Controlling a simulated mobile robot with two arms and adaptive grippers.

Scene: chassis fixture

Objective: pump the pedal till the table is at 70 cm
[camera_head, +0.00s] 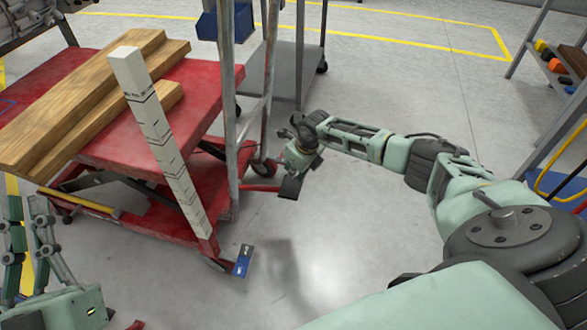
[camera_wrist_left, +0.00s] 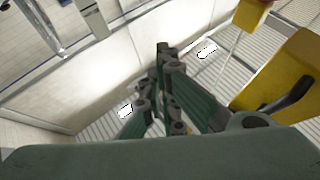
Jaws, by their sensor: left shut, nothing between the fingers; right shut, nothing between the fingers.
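The red lift table (camera_head: 200,92) stands at left, its top raised above a red base (camera_head: 150,219) on casters. A white post with dark marks (camera_head: 166,150) stands upright in front of its near side; the marks are too small to read. A red lever (camera_head: 259,188) runs from the base to a dark pedal pad (camera_head: 291,187). My right gripper (camera_head: 299,164) is shut just above the pad and partly hides it; contact cannot be told. My left gripper (camera_head: 26,205) is shut and empty at lower left, also seen in the left wrist view (camera_wrist_left: 163,52).
Wooden planks (camera_head: 85,95) lie on the table top. Grey metal uprights (camera_head: 228,120) and a grey cart (camera_head: 285,70) stand close behind the pedal. A small blue plate (camera_head: 242,261) is near the front caster. A shelf (camera_head: 560,75) stands at right. The central floor is clear.

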